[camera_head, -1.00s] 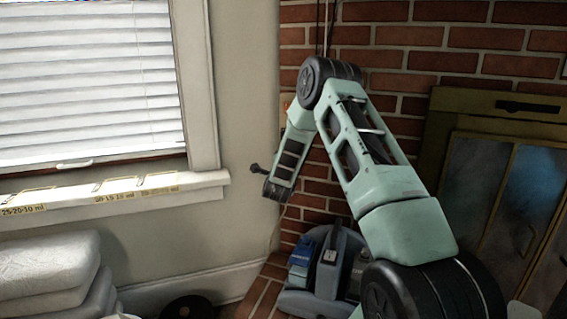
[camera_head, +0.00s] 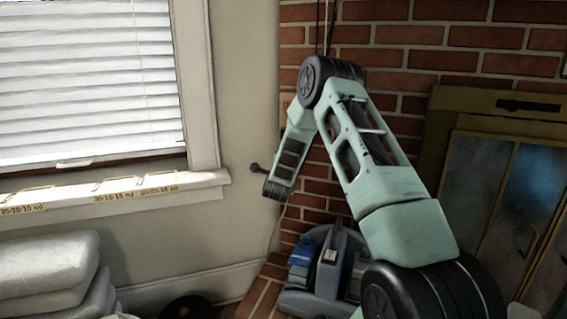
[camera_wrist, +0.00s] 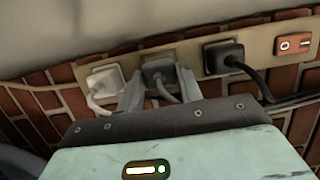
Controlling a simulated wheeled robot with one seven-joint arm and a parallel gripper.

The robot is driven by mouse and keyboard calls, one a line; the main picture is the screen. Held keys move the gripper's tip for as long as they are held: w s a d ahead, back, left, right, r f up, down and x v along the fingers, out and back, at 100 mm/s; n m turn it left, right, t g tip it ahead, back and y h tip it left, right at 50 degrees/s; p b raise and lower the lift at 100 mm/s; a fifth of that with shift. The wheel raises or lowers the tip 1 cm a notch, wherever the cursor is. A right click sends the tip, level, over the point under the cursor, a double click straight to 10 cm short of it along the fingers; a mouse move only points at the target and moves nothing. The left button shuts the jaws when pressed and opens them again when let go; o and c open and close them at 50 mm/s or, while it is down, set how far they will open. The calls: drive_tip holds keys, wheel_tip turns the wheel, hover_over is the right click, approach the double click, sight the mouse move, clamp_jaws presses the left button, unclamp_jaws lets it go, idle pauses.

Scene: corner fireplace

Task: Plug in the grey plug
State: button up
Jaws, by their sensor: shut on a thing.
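In the wrist view my gripper (camera_wrist: 159,82) is shut on the grey plug (camera_wrist: 158,71), one finger on each side of it. The plug is up against the beige power strip (camera_wrist: 264,46), between a white plug and a black plug. I cannot tell how deep its pins sit. Its grey cord hangs down between my fingers. In the head view my arm reaches to the brick wall, and neither the fingers nor the grey plug can be made out.
The white plug (camera_wrist: 104,84) is close left of my fingers. The black plug (camera_wrist: 223,57), with its black cord, and a switch (camera_wrist: 294,45) are to the right. A blue-grey machine (camera_head: 325,270) stands below my arm. A window sill (camera_head: 120,195) is at left, a fireplace (camera_head: 505,200) at right.

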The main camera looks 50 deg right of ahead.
drive_tip(key=shift+w+d, duration=0.15)
drive_tip(key=shift+d, duration=0.25)
idle(0.4)
drive_tip(key=o, duration=1)
drive_tip(key=shift+a, duration=0.1)
drive_tip(key=p+v, duration=0.1)
drive_tip(key=v, duration=1.6)
drive_tip(key=shift+f, duration=0.1)
